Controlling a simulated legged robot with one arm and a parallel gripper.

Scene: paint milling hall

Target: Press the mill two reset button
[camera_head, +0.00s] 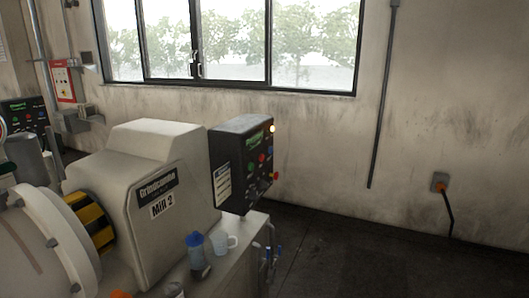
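Mill two is the large cream machine (150,215) at the left, with a "Mill 2" label (162,206) on its housing. A dark control box (227,150) stands at its right end, its button face turned to the right and seen at a steep angle. The face has a small green display, several small coloured buttons (262,158), a glowing lamp (271,128) near the top right and a red knob (276,177) at the lower right edge. I cannot tell which button is the reset. My gripper is not in view.
A blue-capped bottle (195,248) and a pale mug (231,242) stand on the ledge below the housing. Another control box (22,112) is at far left. Dark floor (350,255) at the right is clear.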

